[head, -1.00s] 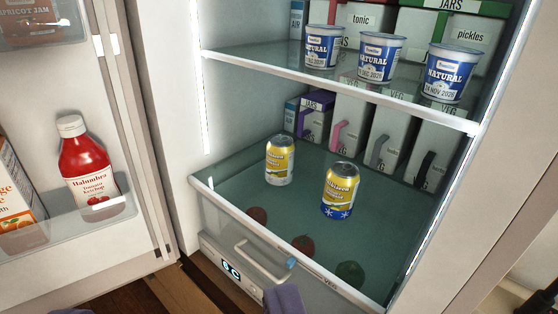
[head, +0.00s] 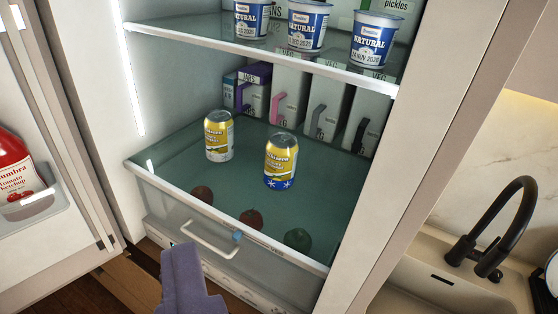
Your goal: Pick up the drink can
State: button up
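Two yellow and silver drink cans stand upright on the glass shelf (head: 160,147) above the fridge drawer. The left can (head: 219,136) stands a little further back. The right can (head: 281,161) has a blue band with white snowflake marks at its base. Part of my gripper (head: 187,283), purple-grey, shows at the bottom edge, in front of the drawer and below the cans. It is well apart from both cans. The rest of it is out of frame, so its opening cannot be made out.
Yogurt cups (head: 307,26) stand on the shelf above. Boxes (head: 290,95) line the back behind the cans. The drawer handle (head: 205,243) juts out below. The open door with a ketchup bottle (head: 15,165) is left; a sink tap (head: 495,230) is right.

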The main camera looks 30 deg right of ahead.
aim_at(219, 124)
jog(key=i+j+z, duration=1)
jog(key=i+j, duration=0.35)
